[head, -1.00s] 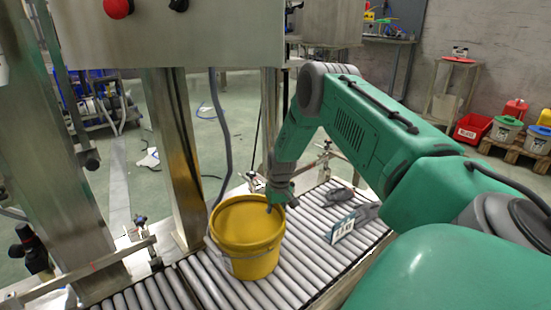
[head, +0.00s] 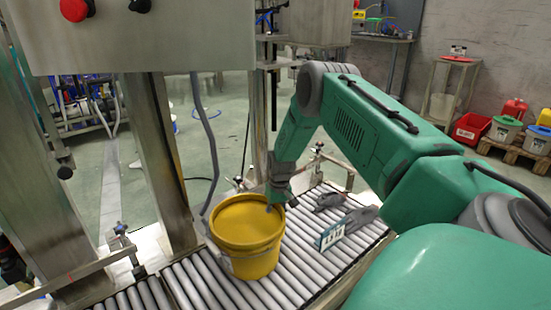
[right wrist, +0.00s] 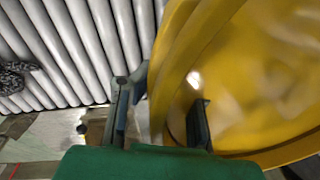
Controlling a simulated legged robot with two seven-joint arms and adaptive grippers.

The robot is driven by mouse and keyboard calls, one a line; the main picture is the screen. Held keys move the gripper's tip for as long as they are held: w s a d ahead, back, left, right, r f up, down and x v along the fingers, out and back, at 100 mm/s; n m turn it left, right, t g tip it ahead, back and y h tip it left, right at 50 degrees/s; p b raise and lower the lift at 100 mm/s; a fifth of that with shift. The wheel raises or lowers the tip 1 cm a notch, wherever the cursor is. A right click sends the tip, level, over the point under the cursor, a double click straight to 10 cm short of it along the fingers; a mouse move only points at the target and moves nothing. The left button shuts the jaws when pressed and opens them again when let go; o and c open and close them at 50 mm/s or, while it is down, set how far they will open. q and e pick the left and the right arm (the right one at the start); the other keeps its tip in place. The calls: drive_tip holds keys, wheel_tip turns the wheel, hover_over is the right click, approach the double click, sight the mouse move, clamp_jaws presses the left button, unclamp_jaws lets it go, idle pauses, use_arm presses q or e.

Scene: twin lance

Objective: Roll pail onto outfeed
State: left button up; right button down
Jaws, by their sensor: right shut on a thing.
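The yellow pail (head: 252,255) with its yellow lid or top (head: 245,220) stands upright on the grey roller conveyor (head: 205,282). My right gripper (head: 277,196) is at the far right edge of the pail's top and is shut on its rim. In the right wrist view, the fingers of the right gripper (right wrist: 162,115) sit on either side of the pail's yellow rim (right wrist: 180,70), one inside and one outside. The pail's lower part is hidden in that view. My left gripper is not in view.
A steel post (head: 160,150) and a hanging steel box (head: 140,40) stand close on the left. Bare rollers show between pail and label.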

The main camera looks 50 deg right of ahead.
drive_tip(key=shift+s+a, duration=0.1)
drive_tip(key=shift+a, duration=0.15)
drive_tip(key=c, duration=1.6)
unclamp_jaws()
drive_tip(key=shift+o, duration=0.2)
drive_tip(key=shift+s+d+f, duration=0.2)
drive_tip(key=shift+s+f, duration=0.15)
drive_tip(key=shift+w+r, duration=0.2)
drive_tip(key=shift+r, duration=0.3)
drive_tip(key=r, duration=1.1)
drive_tip(key=shift+d+r, duration=0.2)
drive_tip(key=shift+d, duration=0.2)
